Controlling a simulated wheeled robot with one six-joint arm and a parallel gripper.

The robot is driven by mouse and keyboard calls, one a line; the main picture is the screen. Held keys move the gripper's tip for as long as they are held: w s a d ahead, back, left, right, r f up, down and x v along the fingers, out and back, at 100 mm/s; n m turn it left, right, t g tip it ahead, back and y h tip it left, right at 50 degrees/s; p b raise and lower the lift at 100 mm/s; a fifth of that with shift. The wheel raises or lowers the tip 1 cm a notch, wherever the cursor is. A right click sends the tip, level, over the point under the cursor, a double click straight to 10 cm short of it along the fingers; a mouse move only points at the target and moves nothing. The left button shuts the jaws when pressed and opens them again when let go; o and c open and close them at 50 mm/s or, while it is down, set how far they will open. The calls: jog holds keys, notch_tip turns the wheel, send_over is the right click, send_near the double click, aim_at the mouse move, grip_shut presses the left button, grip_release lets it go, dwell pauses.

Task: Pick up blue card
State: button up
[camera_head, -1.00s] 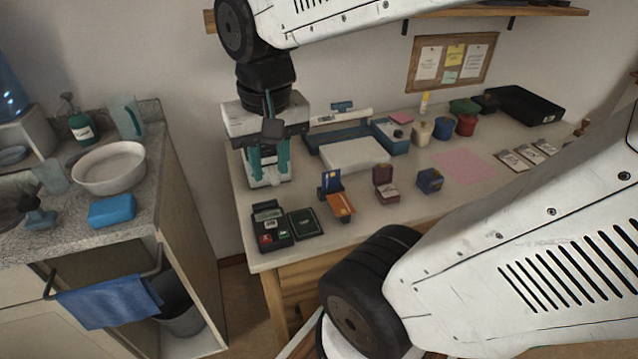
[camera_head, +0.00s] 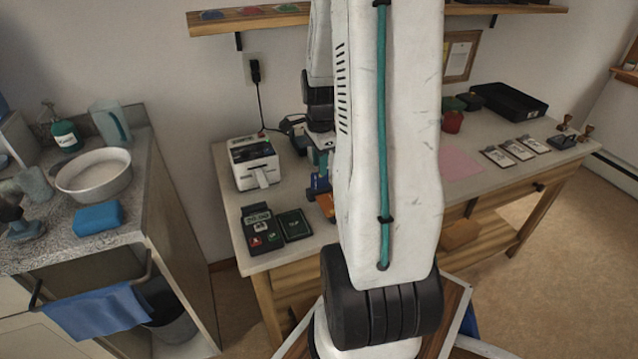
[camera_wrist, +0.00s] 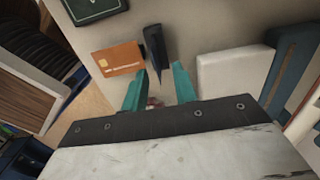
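The blue card (camera_head: 318,182) stands upright on the desk in the head view, its right part hidden by my arm. In the wrist view a dark upright shape (camera_wrist: 154,47), seen nearly edge-on, appears to be this card or its holder. An orange card (camera_wrist: 118,58) lies beside it and also shows in the head view (camera_head: 326,205). My gripper (camera_wrist: 160,72) is open, its teal fingers either side of the lower end of the dark shape; I cannot tell whether they touch it. In the head view my gripper (camera_head: 319,156) is just above the blue card, partly covered.
A label printer (camera_head: 253,163) stands left on the desk, with a card terminal (camera_head: 261,230) and dark green box (camera_head: 294,225) in front. A white block (camera_wrist: 226,78) lies right of my gripper in the wrist view. My arm hides the desk's middle.

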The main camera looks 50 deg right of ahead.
aim_at(320, 178)
jog(key=f, duration=0.5)
jog(key=shift+s+a+f, duration=0.15)
jog(key=shift+a+f, duration=0.05)
jog(key=shift+f, duration=0.05)
grip_shut()
